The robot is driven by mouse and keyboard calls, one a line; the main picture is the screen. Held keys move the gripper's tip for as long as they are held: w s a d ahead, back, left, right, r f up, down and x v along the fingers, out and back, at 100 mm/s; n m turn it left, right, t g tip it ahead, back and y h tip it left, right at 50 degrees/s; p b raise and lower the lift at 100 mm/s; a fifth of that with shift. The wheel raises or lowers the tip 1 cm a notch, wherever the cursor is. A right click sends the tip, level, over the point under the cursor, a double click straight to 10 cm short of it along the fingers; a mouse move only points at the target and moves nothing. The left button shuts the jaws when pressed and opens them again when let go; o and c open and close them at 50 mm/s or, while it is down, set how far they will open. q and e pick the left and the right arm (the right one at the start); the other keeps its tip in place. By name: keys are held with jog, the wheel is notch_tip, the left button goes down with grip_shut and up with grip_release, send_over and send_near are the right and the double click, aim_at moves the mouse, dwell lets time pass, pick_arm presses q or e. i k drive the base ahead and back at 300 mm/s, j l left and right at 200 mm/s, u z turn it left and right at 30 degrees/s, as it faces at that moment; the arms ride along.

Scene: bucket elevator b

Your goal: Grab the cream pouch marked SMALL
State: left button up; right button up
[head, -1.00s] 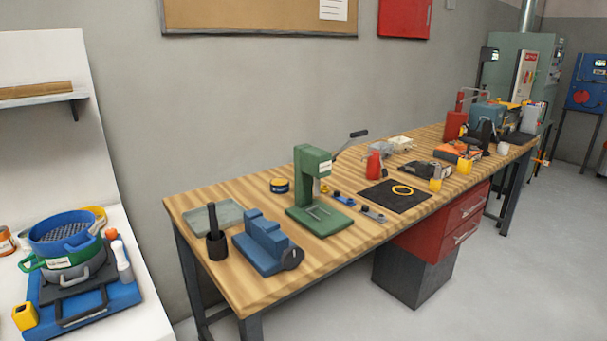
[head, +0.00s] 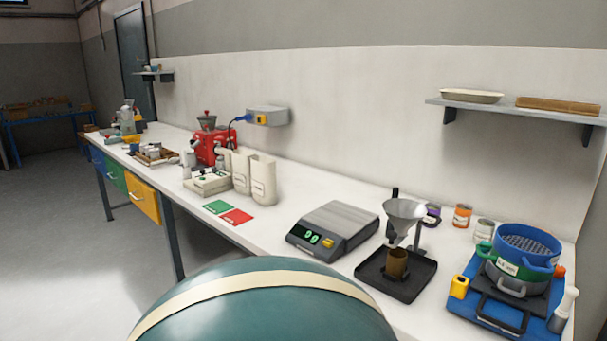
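Cream upright pouches stand close together on the white bench, left of centre in the head view. One pouch (head: 241,174) is at the left and another pouch (head: 263,181) is just right of it. Each has a small marking on its front, too small to read, so I cannot tell which is SMALL. Neither of my grippers shows in the head view.
A scale (head: 333,230), a funnel stand (head: 404,216) and stacked blue-green sieves (head: 527,250) stand right of the pouches. Green (head: 217,207) and red (head: 237,217) cards lie in front. A red machine (head: 207,146) is behind. A teal rounded surface (head: 265,310) blocks the bottom middle.

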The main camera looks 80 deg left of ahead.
aim_at(241, 158)
jog(key=u, duration=4.1)
jog(key=i+u, duration=0.25)
jog(key=i, duration=2.75)
jog(key=i+z, duration=0.2)
jog(key=i, duration=0.2)
jog(key=i+j+z, duration=0.2)
jog(key=i, duration=0.2)
jog(key=i+j+z, duration=0.2)
jog(key=i, duration=0.15)
jog(key=z, duration=1.8)
